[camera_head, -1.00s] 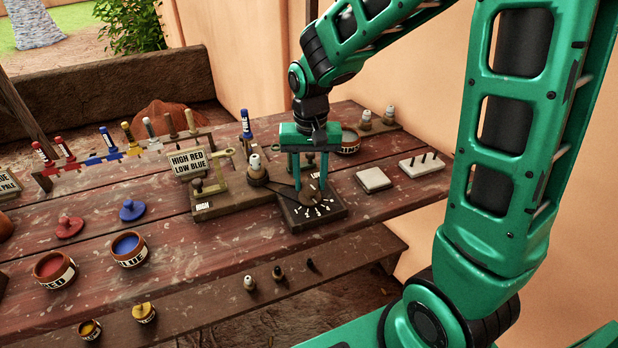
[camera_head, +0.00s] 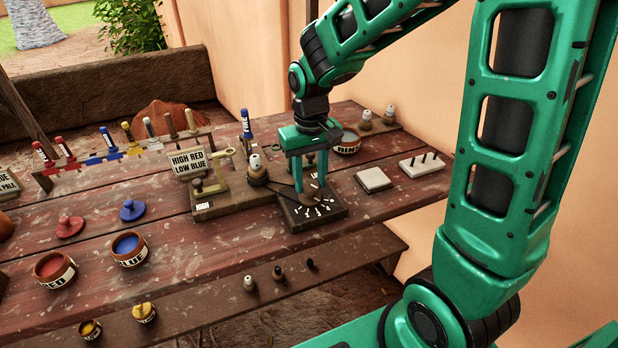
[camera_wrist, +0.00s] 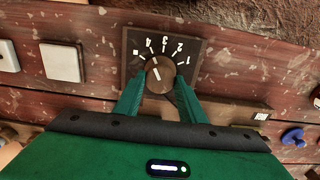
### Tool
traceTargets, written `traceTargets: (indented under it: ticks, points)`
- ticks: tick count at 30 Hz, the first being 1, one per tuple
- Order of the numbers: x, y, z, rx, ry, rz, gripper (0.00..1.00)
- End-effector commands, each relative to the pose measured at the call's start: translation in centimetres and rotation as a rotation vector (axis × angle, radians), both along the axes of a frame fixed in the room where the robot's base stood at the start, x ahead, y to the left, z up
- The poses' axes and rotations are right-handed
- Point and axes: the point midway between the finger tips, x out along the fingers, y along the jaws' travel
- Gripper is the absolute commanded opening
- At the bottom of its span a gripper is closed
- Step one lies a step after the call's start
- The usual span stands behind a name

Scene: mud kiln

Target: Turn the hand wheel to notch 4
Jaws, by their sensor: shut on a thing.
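The hand wheel (camera_head: 311,198) is a small round brown knob on a dark square dial plate (camera_head: 335,209) with white numbers and ticks. In the wrist view, the hand wheel (camera_wrist: 161,76) has pale line marks on its top. Numbers 1 to 4 show along the plate's upper edge, with 4 up and slightly left of the wheel. The marks seem to point roughly towards 4, but the exact notch is hard to tell. My gripper (camera_wrist: 158,88) points down with its green fingers on either side of the wheel, shut on it. In the head view, my gripper (camera_head: 311,195) partly covers the plate.
A wooden stand with a sign (camera_head: 189,162) adjoins the dial plate on the left. A pale square tile (camera_head: 374,179) and a pegged white block (camera_head: 422,164) lie to the right. A bowl (camera_head: 347,143) stands behind. Red and blue pots (camera_head: 129,249) stand front left.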

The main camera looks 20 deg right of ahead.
Motion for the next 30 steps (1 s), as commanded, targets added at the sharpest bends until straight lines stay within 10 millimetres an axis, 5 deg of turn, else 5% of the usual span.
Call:
traceTargets:
  ticks: [3,4,6,17,30]
  points:
    - [0.1,0.0,0.1,0.001,-0.004,0.000,0.14]
    - [0.1,0.0,0.1,0.001,-0.004,0.000,0.41]
    - [0.1,0.0,0.1,0.001,-0.003,-0.001,0.55]
    - [0.1,0.0,0.4,0.000,-0.002,-0.002,0.55]
    - [0.2,0.0,7.6,0.001,-0.005,-0.001,0.55]
